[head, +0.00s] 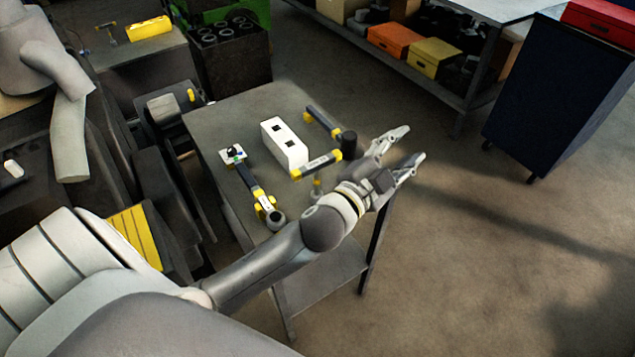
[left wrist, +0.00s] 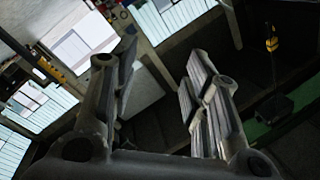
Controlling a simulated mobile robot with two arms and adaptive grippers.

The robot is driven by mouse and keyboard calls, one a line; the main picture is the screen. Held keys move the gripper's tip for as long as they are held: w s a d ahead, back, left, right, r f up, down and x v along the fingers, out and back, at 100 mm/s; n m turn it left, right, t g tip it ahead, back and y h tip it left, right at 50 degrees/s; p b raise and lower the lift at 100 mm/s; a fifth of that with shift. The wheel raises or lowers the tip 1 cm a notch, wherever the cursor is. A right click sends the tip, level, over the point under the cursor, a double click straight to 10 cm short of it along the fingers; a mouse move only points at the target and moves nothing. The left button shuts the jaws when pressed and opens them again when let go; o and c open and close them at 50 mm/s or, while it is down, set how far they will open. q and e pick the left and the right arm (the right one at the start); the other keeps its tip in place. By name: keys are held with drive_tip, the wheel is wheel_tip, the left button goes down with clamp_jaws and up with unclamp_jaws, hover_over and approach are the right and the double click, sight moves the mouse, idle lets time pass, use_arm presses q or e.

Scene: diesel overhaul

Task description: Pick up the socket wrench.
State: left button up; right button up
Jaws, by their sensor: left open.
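Two long tools with dark handles and yellow bands lie on the small grey table (head: 222,114) in the head view. One tool (head: 256,187) lies at the left, with a round dark end toward the front edge. The other, angled tool (head: 318,164) lies at the right, by a black cylinder (head: 348,145). I cannot tell for sure which is the socket wrench. My left gripper (head: 414,144) is open and empty, past the table's right edge and apart from both tools. The left wrist view shows its spread fingers (left wrist: 160,90) with nothing between them. My right gripper is not seen.
A white block (head: 284,144) with dark square holes stands between the tools. A dark blue cabinet (head: 555,95) is at the upper right, and a shelf with an orange box (head: 394,40) and a yellow box (head: 434,58) is behind. The floor right of the table is clear.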

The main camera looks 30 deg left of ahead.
use_arm(q)
drive_tip(key=d+r+m+t+h, duration=0.1)
drive_tip(key=d+r+m+h, duration=0.55)
drive_tip(key=r+m, duration=0.2)
drive_tip(key=s+d+r+m+g+h, duration=0.25)
drive_tip(key=d+m+g+h, duration=0.6)
drive_tip(key=m, duration=0.45)
drive_tip(key=m+g+y, duration=0.9)
drive_tip(key=g+y, duration=0.3)
drive_tip(key=y, duration=0.6)
approach(317, 162)
drive_tip(key=shift+d, duration=0.35)
drive_tip(key=shift+s+a+f+y, duration=0.1)
drive_tip(key=shift+a+f+y, duration=0.05)
drive_tip(key=shift+a+y, duration=0.15)
drive_tip(key=f+p, duration=0.1)
drive_tip(key=f, duration=0.4)
drive_tip(key=shift+s+a+p, duration=0.1)
drive_tip(key=shift+s+p, duration=0.15)
drive_tip(key=shift+p, duration=0.1)
drive_tip(key=shift+s+f+p, duration=0.1)
drive_tip(key=shift+f+p, duration=0.5)
wheel_tip(317, 162, down, 3)
drive_tip(key=shift+s+f+p, duration=0.1)
drive_tip(key=shift+f+p, duration=0.05)
drive_tip(key=shift+p, duration=0.75)
drive_tip(key=shift+f, duration=0.45)
